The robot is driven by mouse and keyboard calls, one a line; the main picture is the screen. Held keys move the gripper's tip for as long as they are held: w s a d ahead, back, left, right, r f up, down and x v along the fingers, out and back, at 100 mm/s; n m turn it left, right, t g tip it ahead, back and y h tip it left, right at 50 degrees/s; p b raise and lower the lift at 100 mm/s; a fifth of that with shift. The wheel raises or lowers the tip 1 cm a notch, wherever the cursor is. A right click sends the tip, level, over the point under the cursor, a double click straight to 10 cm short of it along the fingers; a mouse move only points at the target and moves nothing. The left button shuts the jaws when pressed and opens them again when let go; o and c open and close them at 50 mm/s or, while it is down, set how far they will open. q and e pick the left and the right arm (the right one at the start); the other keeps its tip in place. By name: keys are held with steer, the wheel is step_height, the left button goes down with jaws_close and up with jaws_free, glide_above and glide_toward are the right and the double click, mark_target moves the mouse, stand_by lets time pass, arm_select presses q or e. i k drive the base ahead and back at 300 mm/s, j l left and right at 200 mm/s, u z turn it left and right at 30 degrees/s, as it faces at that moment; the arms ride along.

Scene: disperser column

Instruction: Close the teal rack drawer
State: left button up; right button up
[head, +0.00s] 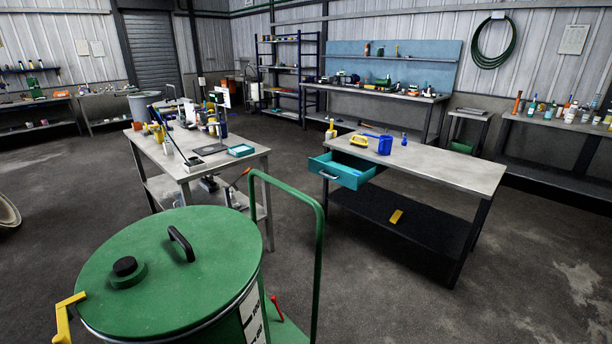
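The teal drawer (341,173) is pulled out from under the left end of a grey-topped workbench (440,170). Its front faces me, slightly to the left, with a pale bar handle (328,176) on it. The drawer's inside shows as open from above, and I see nothing clear in it. Neither of my grippers is in view.
A large green drum (165,275) with a black lid handle and a yellow bracket (66,318) fills the near left. A green push rail (319,250) stands between me and the drawer. A cluttered table (190,160) stands left of the drawer. Floor is clear at right.

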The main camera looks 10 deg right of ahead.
mark_target(338, 166)
steer(key=i+l+u, duration=0.15)
steer(key=u, duration=0.3)
steer(key=i+l+u, duration=0.1)
steer(key=l+u, duration=0.6)
steer(key=u, duration=0.2)
steer(key=i, duration=0.05)
